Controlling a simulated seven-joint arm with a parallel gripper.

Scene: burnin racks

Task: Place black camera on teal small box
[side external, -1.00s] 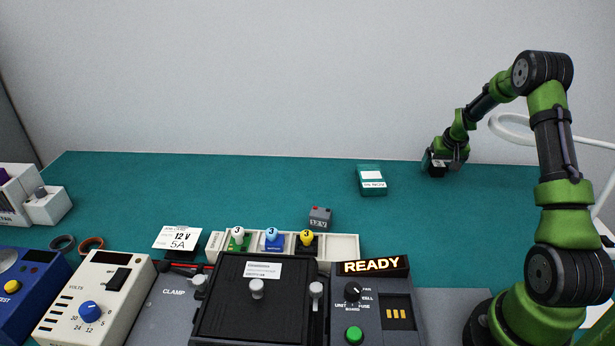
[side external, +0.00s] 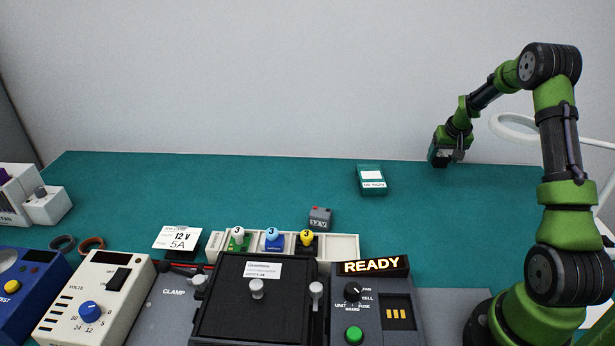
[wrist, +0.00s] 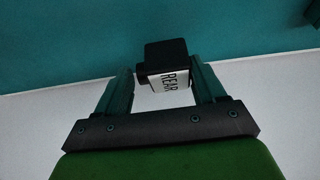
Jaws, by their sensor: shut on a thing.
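The black camera (wrist: 166,52) is between the fingers of my gripper (wrist: 163,82) in the wrist view; a white label reading "REAR" faces the wrist camera. In the side view my gripper (side external: 447,157) is shut on the dark camera (side external: 438,156) at the back right of the teal mat, seemingly just above it. The teal small box (side external: 371,180), with white labels on its top and front, sits on the mat to the left of my gripper, clear of it.
A small grey 12 V block (side external: 320,218) and a white tray (side external: 343,246) with colored knobbed pieces stand nearer the front. A READY panel (side external: 375,266) and a black clamp fixture (side external: 255,300) line the front. The mat between gripper and teal box is clear.

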